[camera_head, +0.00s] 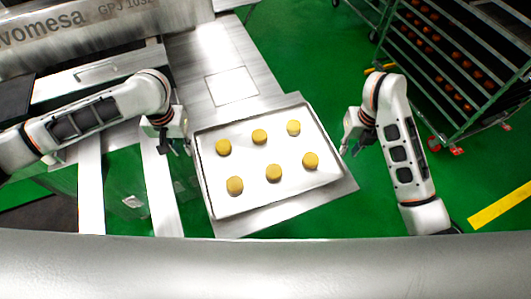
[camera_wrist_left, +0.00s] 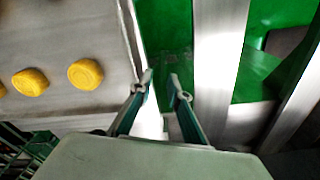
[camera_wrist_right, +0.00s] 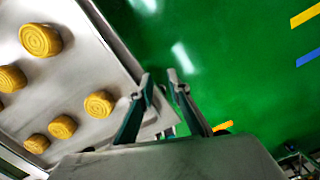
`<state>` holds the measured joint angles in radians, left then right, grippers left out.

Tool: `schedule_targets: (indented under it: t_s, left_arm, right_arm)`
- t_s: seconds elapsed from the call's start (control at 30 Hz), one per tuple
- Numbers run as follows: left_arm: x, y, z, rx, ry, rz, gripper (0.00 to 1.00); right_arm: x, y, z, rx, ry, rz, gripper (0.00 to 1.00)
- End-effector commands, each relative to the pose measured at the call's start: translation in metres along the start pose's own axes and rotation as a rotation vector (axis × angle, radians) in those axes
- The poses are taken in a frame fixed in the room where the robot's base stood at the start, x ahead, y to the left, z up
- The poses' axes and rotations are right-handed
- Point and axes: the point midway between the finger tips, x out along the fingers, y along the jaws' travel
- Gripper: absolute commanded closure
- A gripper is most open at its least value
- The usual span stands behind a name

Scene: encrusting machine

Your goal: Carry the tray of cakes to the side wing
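The tray (camera_head: 242,204) is a pale rectangular sheet holding several round yellow cakes (camera_head: 274,172) in two rows. It rests flat on the metal wing table (camera_head: 345,187). My left gripper (camera_head: 178,147) is open just off the tray's left edge; in the left wrist view its fingers (camera_wrist_left: 161,82) straddle or hover by the rim, and I cannot tell which. My right gripper (camera_head: 348,148) is open by the tray's right edge. In the right wrist view its parted fingers (camera_wrist_right: 160,80) are close to the rim, with no firm grip visible.
The steel encrusting machine (camera_head: 110,35) stands at the upper left, with a metal conveyor surface (camera_head: 205,55) running to the tray. A green rack (camera_head: 455,65) with trays of brown items stands at the upper right. Green floor (camera_head: 300,50) is open between them.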

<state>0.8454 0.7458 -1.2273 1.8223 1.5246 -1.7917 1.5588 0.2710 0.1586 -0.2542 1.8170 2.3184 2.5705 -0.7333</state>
Motion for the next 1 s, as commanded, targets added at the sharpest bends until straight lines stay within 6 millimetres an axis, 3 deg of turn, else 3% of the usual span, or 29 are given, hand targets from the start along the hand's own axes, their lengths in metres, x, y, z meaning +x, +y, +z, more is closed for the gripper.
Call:
schedule_targets:
  t_s: [0.6, 0.83, 1.0]
  left_arm:
    - [-0.104, -0.001, -0.001, 0.0, 0.004, -0.001, 0.83]
    - [-0.117, 0.0, 0.0, 0.001, 0.001, 0.001, 0.83]
    - [-0.118, 0.0, 0.0, 0.0, 0.0, 0.001, 0.83]
  right_arm:
    - [0.0, 0.0, 0.0, 0.0, 0.0, -0.001, 0.83]
    - [-0.002, -0.001, 0.001, 0.0, -0.001, -0.001, 0.83]
    - [-0.019, -0.002, 0.002, 0.0, -0.004, -0.004, 0.83]
